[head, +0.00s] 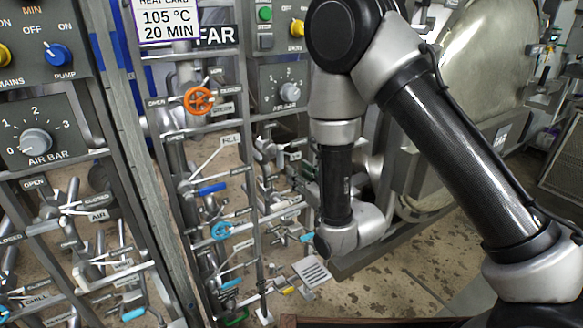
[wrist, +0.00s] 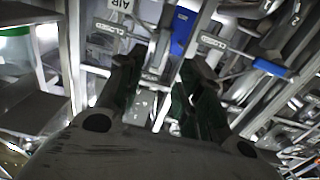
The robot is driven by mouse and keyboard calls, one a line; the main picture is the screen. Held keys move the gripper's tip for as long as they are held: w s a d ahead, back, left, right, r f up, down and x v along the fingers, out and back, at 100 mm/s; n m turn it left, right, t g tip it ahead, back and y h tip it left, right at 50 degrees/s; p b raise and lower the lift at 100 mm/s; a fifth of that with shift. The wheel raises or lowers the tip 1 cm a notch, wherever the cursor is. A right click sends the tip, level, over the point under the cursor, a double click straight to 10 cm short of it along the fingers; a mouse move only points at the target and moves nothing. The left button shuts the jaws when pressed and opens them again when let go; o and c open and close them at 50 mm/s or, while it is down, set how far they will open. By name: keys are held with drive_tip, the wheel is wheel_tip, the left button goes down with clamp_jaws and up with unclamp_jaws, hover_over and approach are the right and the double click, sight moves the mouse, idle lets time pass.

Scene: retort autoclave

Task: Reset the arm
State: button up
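My gripper (wrist: 160,82) shows in the wrist view with its two dark fingers apart and nothing between them. Beyond the fingers are grey pipes, a blue lever handle (wrist: 270,68), a blue tag (wrist: 184,30) and CLOSED labels. I cannot tell whether a finger touches any of them. In the head view my arm rises from the lower right, bends at the top and hangs down in front of the valve rack (head: 245,150). My gripper cannot be made out there.
The rack carries an orange handwheel (head: 199,100), a light blue handwheel (head: 221,231) and several levers. A control panel (head: 40,50) with knobs stands at the left. A large round metal vessel (head: 475,50) is behind my arm. Stained floor (head: 400,280) is open at lower middle.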

drive_tip(key=shift+s+d, duration=0.25)
drive_tip(key=shift+s, duration=0.1)
drive_tip(key=s+d+f+g+h, duration=0.2)
drive_tip(key=s+f+g, duration=0.15)
drive_tip(key=f, duration=0.45)
drive_tip(key=s+d+f+g+h, duration=0.1)
drive_tip(key=s+f+g+h, duration=0.2)
drive_tip(key=f, duration=0.4)
drive_tip(key=s+d+g+h, duration=0.2)
drive_tip(key=s+d+g, duration=0.1)
drive_tip(key=d+g, duration=0.2)
drive_tip(key=s+d+r+m+h, duration=0.1)
drive_tip(key=s+d+r+m, duration=0.1)
drive_tip(key=s+d+r, duration=0.3)
drive_tip(key=s+d+r+m+h, duration=0.1)
drive_tip(key=s+d+r, duration=0.5)
drive_tip(key=d+r, duration=0.7)
drive_tip(key=s+d+r+m+h, duration=0.1)
drive_tip(key=s+d+r+m, duration=0.3)
drive_tip(key=d+r, duration=0.6)
wheel_tip(320, 180, up, 5)
drive_tip(key=shift+s+r+t, duration=0.1)
drive_tip(key=shift+s+t, duration=0.35)
drive_tip(key=shift+s, duration=0.45)
